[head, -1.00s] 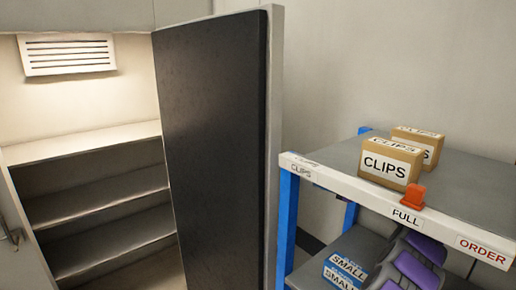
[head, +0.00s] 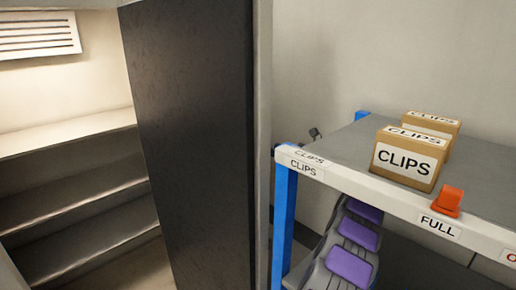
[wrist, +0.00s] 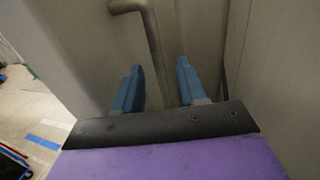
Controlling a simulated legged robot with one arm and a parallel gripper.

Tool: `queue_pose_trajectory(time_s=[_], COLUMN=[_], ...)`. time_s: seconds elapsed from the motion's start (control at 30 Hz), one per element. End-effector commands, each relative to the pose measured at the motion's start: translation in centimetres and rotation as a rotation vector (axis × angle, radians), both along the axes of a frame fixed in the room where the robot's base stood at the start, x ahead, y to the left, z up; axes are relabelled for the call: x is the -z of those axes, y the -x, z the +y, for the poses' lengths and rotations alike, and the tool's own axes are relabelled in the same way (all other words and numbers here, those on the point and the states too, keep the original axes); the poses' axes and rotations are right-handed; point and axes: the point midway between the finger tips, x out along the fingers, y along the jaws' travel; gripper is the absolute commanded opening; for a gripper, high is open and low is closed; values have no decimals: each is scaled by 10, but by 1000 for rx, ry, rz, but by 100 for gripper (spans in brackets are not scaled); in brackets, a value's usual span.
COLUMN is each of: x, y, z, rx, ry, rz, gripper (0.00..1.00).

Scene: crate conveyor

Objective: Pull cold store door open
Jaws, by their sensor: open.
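The cold store door (head: 195,150) stands open in the head view, with its dark inner panel facing me and its pale edge at the right. The lit cold store interior shows to its left, with empty shelves (head: 75,210). In the wrist view, my gripper (wrist: 160,78) is open, with blue fingers apart against a grey surface. A grey bent bar handle (wrist: 150,30) runs down between the fingers in the picture. I cannot tell whether they touch it. The gripper is not visible in the head view.
A shelf rack (head: 284,225) with blue posts stands right of the door, close to its edge. CLIPS boxes (head: 405,160) and an orange clip (head: 447,201) sit on top. A vent (head: 38,35) is on the interior back wall. Floor shows at left in the wrist view.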

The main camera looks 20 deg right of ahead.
Motion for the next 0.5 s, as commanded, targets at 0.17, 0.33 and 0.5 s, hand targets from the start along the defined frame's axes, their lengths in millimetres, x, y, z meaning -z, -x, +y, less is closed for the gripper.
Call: queue_pose_trajectory(time_s=[0.17,0.33,0.5], x=[3,0,1], y=[-30,-50,-62], z=[24,39,44], rx=[-3,-4,-1], ry=[4,3,0], rz=[5,1,1], gripper=[41,41,41])
